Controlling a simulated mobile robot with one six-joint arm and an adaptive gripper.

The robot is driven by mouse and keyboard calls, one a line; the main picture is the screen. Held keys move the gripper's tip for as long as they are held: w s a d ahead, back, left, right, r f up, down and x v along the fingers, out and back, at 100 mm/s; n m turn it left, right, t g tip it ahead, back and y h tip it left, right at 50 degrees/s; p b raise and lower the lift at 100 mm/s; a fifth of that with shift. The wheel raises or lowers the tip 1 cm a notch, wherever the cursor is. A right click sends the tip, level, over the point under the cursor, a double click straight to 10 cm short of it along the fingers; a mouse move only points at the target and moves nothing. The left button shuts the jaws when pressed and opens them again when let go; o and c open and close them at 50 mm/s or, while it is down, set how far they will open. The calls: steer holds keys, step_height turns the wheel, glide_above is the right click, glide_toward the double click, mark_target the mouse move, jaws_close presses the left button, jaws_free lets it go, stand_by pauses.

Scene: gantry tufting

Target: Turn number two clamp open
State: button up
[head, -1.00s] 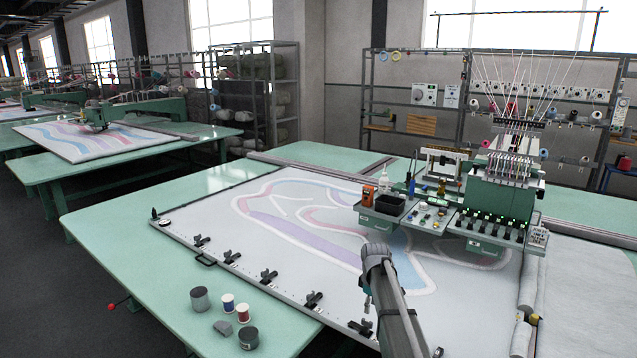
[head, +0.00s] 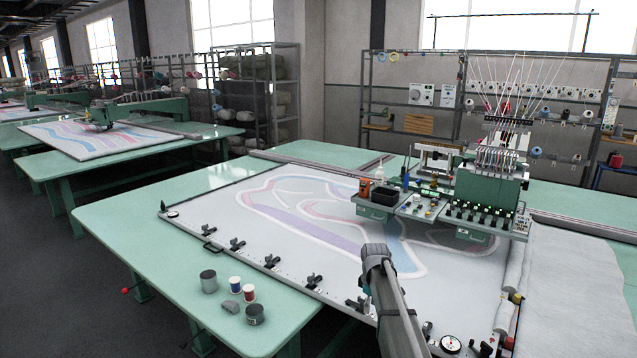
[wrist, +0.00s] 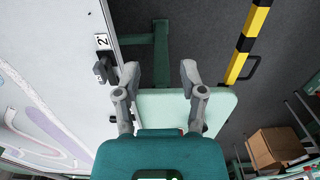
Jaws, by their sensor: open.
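In the wrist view, a dark clamp (wrist: 104,69) sits at the edge of the white tufting frame (wrist: 85,110), just below a label plate with a 2 (wrist: 102,41). My gripper (wrist: 159,72) is open and empty. Its left finger is close to the clamp's right side; I cannot tell whether they touch. The clamp lies outside the jaws, not between them. In the head view, several black clamps (head: 271,261) line the frame's front edge; I cannot read their numbers. My arm crosses that view, and my gripper is not clearly seen there.
Several cans and spools (head: 235,283) stand on the green table (head: 150,245). A tufting machine (head: 485,195) stands over the frame. The wrist view shows a black and yellow striped bar (wrist: 247,40) and a cardboard box (wrist: 278,147) on the right. Dark floor lies between.

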steer(key=s+f+m+b, duration=0.4)
steer(key=s+m, duration=0.1)
steer(key=s, duration=1)
steer(key=s+f+m+b, duration=0.4)
steer(key=s+m, duration=0.2)
steer(key=s, duration=0.8)
steer(key=shift+s+d, duration=0.15)
steer(key=shift+s, duration=0.2)
steer(key=shift+d, duration=0.1)
